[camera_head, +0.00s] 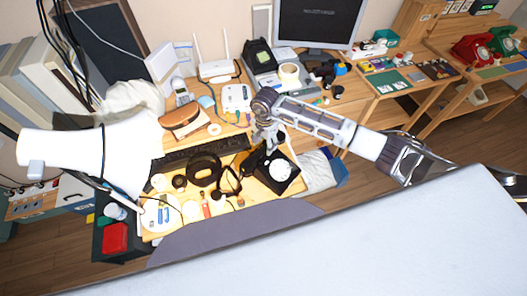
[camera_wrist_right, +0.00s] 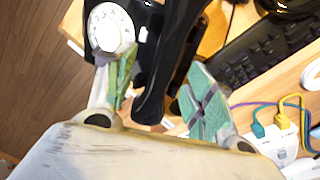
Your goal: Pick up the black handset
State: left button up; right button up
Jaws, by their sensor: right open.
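The black dial phone (camera_head: 289,180) with a white dial stands at the right front part of the desk. Its black handset (camera_head: 250,160) shows partly beside my right gripper (camera_head: 267,141), which is over the back of the phone. In the right wrist view the handset (camera_wrist_right: 158,80) runs between the two green-padded fingers of my open right gripper (camera_wrist_right: 162,82). The fingers are apart, one on each side of it; I cannot tell whether either touches it. The white dial (camera_wrist_right: 111,28) is beyond the left finger. My left gripper is not in view.
A black keyboard (camera_head: 205,150) lies behind black headphones (camera_head: 204,168). A white router (camera_head: 218,70), a monitor (camera_head: 318,22) and a white box with coloured cables (camera_wrist_right: 280,140) stand farther back. Red (camera_head: 470,49) and green phones (camera_head: 503,40) are on a side table.

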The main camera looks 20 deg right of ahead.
aim_at(264, 149)
jog(key=shift+f, duration=0.15)
jog(key=shift+w+a+f+p, duration=0.15)
jog(key=shift+f+p, duration=0.1)
jog(key=shift+f, duration=0.4)
jog(key=shift+w+a+f+p, duration=0.1)
jog(key=shift+f+p, duration=0.15)
jog(key=shift+f, duration=0.35)
jog(key=shift+d+f, duration=0.1)
jog(key=shift+f, duration=1.05)
